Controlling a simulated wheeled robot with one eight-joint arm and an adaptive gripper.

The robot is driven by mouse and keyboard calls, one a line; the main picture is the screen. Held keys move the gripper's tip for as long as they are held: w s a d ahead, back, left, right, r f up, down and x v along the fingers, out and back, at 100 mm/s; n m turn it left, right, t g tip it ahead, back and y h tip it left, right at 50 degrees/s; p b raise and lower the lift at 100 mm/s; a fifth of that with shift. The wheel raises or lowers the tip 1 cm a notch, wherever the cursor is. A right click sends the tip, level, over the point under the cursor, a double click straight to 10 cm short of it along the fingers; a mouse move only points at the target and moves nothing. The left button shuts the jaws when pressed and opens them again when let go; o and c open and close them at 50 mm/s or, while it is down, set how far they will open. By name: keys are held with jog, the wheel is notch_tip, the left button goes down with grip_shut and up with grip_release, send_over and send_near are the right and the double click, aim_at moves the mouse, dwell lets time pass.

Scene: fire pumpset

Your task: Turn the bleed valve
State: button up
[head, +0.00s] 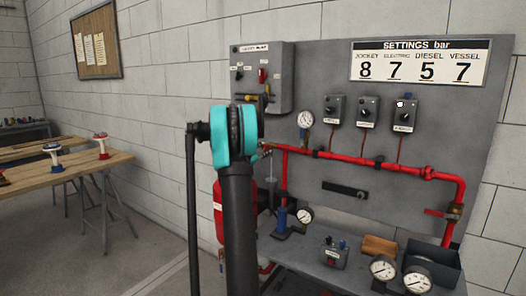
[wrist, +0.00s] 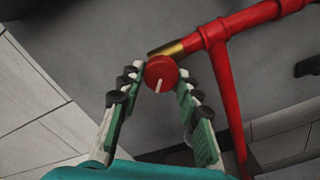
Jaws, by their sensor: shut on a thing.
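The bleed valve shows in the wrist view as a round red knob (wrist: 160,68) with a white pointer line on its face. A brass stem (wrist: 168,49) joins it to the red pipe (wrist: 258,17). My gripper (wrist: 161,76) has its two green-padded fingers on either side of the knob and is shut on it at the fingertips. The white line points down and slightly left in the wrist view. In the head view my arm stands in front of the left end of the red pipe (head: 340,157) and mostly hides the valve and gripper.
A grey panel carries a control box (head: 261,80), a pressure gauge (head: 305,119), several switch boxes and a settings sign (head: 420,62). A red cylinder (head: 219,215) stands behind my arm. A bench (head: 345,281) with loose gauges is below. A wooden table (head: 70,165) stands left.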

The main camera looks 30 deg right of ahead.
jog(key=shift+w+a+r+n, duration=0.1)
jog(key=shift+w+n, duration=0.05)
jog(key=shift+n, duration=0.55)
jog(key=o, duration=1.1)
jog(key=v, duration=1.2)
